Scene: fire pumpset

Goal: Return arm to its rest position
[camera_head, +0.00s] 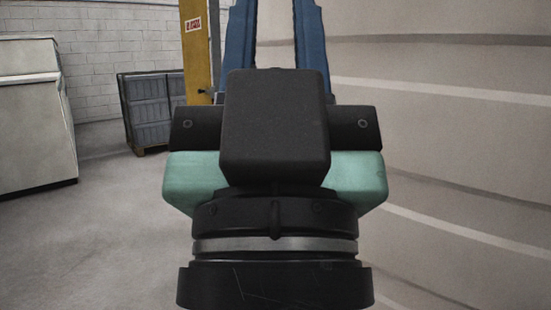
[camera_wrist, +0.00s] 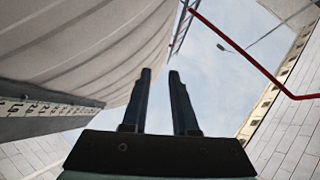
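My gripper (camera_head: 276,30) fills the middle of the head view, with a black body, teal sides and two blue fingers pointing up out of the top edge. The fingers stand apart with a clear gap and nothing between them. In the wrist view the two dark fingers (camera_wrist: 160,76) also stand apart and empty, with open, bright background behind them. The gripper touches nothing that I can see. The fingertips are cut off in the head view.
A large pale curved wall with light bands (camera_head: 450,130) stands close on the right. A yellow post (camera_head: 196,50), a dark grey crate (camera_head: 150,108) and a pale cabinet (camera_head: 35,115) are at left. The left floor is clear. A red pipe (camera_wrist: 240,50) crosses the wrist view.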

